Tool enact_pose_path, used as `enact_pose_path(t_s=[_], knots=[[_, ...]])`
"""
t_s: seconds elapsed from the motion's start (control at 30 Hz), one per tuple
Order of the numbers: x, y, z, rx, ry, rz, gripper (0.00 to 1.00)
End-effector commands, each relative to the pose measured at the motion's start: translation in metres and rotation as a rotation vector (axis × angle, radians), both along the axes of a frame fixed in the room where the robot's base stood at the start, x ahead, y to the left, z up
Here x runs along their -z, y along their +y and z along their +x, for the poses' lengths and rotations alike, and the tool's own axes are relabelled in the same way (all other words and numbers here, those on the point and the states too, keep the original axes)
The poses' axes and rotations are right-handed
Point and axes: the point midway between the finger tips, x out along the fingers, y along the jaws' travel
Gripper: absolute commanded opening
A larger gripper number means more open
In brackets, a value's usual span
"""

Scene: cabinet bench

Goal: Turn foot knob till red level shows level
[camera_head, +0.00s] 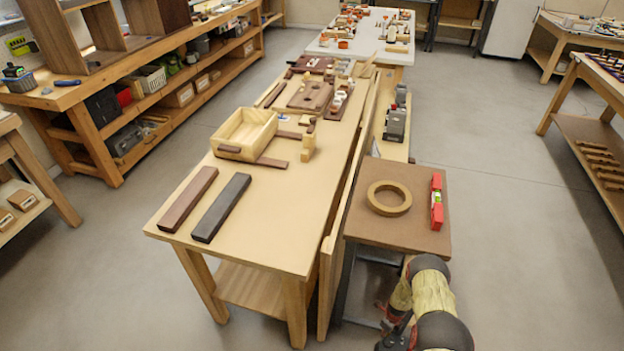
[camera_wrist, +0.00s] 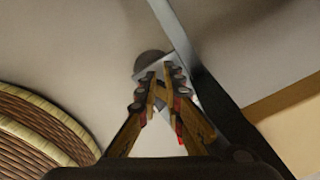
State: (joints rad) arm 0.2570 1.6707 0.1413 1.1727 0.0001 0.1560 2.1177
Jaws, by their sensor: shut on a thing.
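The red level (camera_head: 437,203) lies on the right side of the small brown-topped table (camera_head: 415,229). Its vial looks green, but its bubble is too small to read. In the wrist view my gripper (camera_wrist: 161,76) is low beside a metal leg (camera_wrist: 205,90) of the table, its fingers closed around the foot knob. The fingers hide most of the knob. A dark round disc (camera_wrist: 152,62) shows just beyond the fingertips, at the floor. In the head view my arm reaches down by the table's front edge, and the gripper's hold is hidden there.
A wooden ring (camera_head: 389,197) lies on the small table beside the level. A long workbench (camera_head: 290,235) with a wooden box (camera_head: 245,134) and dark bars stands close on the left. The floor (camera_head: 530,260) to the right is clear. A ribbed brown curved shape fills the wrist view's left.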

Motion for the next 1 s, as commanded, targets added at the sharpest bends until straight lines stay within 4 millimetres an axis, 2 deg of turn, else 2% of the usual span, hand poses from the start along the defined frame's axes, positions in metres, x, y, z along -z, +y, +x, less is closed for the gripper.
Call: enact_pose_path(t_s=[0.53,0.8,1.0], knots=[[0.0,0.0,0.0,0.0,0.001,0.0,0.0],[0.0,0.002,0.008,-0.001,0.0,0.0,0.0],[-0.012,0.002,0.008,-0.001,0.0,0.0,0.0]])
